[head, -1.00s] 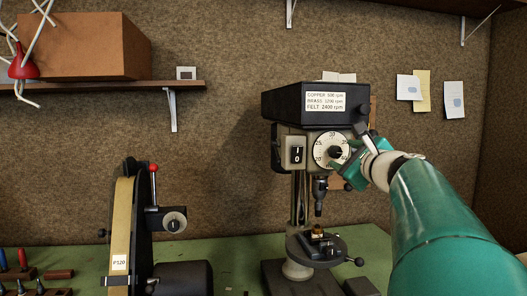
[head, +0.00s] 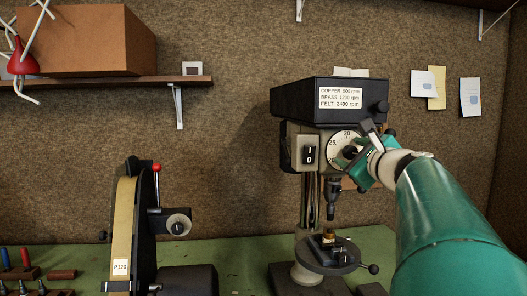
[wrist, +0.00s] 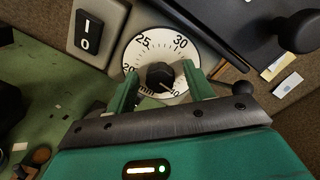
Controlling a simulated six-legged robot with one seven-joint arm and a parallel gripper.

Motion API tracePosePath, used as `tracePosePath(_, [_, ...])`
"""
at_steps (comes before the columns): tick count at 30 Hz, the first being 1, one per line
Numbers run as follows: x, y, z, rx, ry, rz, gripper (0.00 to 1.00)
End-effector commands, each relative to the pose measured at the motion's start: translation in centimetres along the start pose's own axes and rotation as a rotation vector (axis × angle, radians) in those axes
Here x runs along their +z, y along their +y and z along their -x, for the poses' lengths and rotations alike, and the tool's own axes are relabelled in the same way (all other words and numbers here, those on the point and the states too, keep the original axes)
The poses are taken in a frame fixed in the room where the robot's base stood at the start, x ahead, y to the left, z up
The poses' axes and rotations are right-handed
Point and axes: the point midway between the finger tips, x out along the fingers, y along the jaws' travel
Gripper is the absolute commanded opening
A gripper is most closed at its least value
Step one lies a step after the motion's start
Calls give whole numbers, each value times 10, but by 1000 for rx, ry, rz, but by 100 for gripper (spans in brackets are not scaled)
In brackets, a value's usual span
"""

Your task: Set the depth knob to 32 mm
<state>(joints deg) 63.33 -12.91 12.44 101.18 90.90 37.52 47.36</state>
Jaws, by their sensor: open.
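The depth knob (wrist: 160,75) is black and sits at the centre of a white dial (wrist: 160,45) on the drill press (head: 320,100). In the wrist view its white mark points down and right, near the 40. The 20, 25 and 30 also show there; the 35 is not visible. My gripper (wrist: 161,73) is open, with one green finger on each side of the knob. I cannot tell whether the fingers touch it. In the head view my gripper (head: 364,160) covers the right part of the dial (head: 339,140).
A 1/0 switch (head: 309,154) is left of the dial. A black knob (head: 381,106) sticks out above my gripper. The chuck (head: 332,195) hangs over a round table (head: 325,257) holding a small brass piece. A belt sander (head: 135,225) stands at the left.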

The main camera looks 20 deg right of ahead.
Motion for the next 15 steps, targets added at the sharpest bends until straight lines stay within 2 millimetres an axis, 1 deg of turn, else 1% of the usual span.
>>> tracePosePath(5, [0, 0, 1, 0, 0, 0, 52])
tracePosePath(8, [0, 0, 1, 0, 0, 0, 34])
tracePosePath(9, [0, 0, 1, 0, 0, 0, 27])
tracePosePath(12, [0, 0, 0, 0, 0, 0, 8])
tracePosePath(15, [0, 0, 0, 0, 0, 1, 8])
